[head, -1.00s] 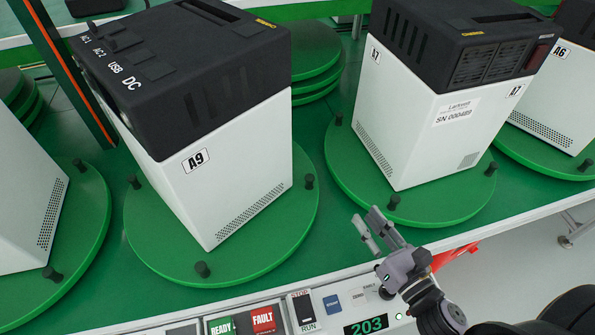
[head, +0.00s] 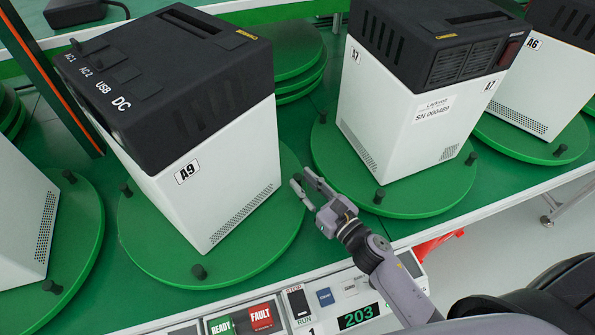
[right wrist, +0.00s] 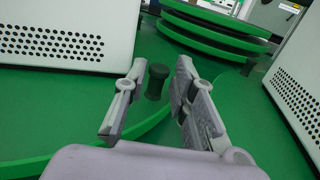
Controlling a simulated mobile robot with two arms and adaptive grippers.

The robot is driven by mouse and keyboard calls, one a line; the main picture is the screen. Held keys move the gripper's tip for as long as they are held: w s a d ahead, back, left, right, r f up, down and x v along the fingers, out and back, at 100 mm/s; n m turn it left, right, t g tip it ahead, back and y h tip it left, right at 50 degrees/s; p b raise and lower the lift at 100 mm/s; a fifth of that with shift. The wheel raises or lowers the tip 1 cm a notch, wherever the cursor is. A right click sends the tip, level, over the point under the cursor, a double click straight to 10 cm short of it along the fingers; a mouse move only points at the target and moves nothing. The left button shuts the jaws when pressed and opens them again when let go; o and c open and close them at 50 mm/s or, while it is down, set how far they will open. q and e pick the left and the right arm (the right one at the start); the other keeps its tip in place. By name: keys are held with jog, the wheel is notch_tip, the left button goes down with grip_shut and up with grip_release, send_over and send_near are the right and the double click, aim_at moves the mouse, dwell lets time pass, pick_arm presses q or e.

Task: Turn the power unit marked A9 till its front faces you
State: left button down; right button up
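The power unit marked A9 (head: 205,150) is a white box with a black top, upright on a round green turntable (head: 150,245). Its AC, USB and DC labels run along its left edge; that socket side is turned to the left, mostly out of sight. A white side with the A9 label and a vent strip faces front right. My right gripper (head: 304,184) is open at the turntable's right rim. In the right wrist view a dark peg (right wrist: 156,82) shows between its open fingers, not visibly gripped. My left gripper is out of view.
Another unit, A7 (head: 415,115), stands on a turntable close to the right, and unit A6 (head: 530,95) beyond it. A white unit (head: 22,215) stands at left. A panel with READY and FAULT buttons (head: 262,317) lies along the front edge.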

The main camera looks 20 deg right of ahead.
aim_at(300, 179)
jog(key=shift+x, duration=1.55)
grip_shut()
